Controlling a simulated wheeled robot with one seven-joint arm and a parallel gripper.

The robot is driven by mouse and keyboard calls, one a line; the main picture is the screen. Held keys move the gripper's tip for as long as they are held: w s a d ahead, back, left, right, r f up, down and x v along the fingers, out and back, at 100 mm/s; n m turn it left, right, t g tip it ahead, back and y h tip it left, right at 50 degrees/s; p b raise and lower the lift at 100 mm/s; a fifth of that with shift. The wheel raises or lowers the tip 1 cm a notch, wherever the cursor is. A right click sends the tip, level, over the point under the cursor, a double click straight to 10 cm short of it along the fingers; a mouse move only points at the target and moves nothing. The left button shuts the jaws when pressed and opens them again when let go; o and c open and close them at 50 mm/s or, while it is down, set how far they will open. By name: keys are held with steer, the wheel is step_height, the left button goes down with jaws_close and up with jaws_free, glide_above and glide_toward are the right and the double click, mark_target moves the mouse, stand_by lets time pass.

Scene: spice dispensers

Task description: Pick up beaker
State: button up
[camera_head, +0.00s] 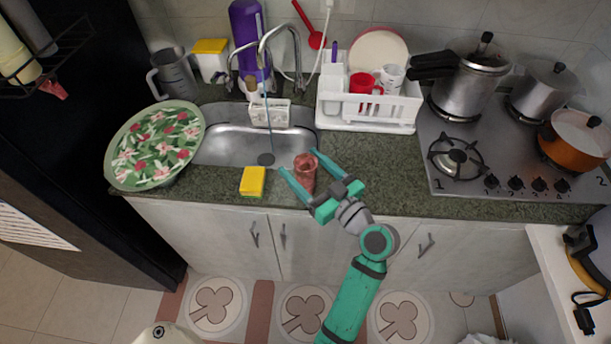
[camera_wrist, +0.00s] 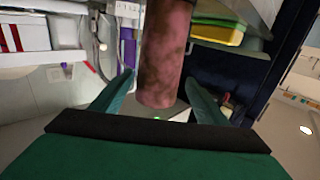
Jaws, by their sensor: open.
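The beaker, a mottled reddish-brown cylinder (camera_head: 305,178), stands upright on the green counter just in front of the sink, in the head view. My teal gripper (camera_head: 298,161) reaches in from the front, with one finger on each side of the beaker. In the wrist view the beaker (camera_wrist: 165,60) shows between the two fingertips (camera_wrist: 159,78), with a gap visible on either side. The gripper is open. I cannot tell whether either finger touches the beaker.
A yellow sponge (camera_head: 253,181) lies left of the beaker. The sink (camera_head: 225,149) with its faucet (camera_head: 281,45) is behind. A floral dish (camera_head: 154,144) sits left; a white dish rack (camera_head: 368,112) and the stove (camera_head: 500,160) are right. Counter right of the gripper is clear.

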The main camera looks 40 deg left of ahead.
mark_target(300, 161)
steer(key=x, duration=0.4)
steer(key=shift+w+d+r, duration=0.1)
steer(key=shift+w, duration=0.1)
steer(key=c, duration=1.2)
steer(key=shift+o, duration=0.2)
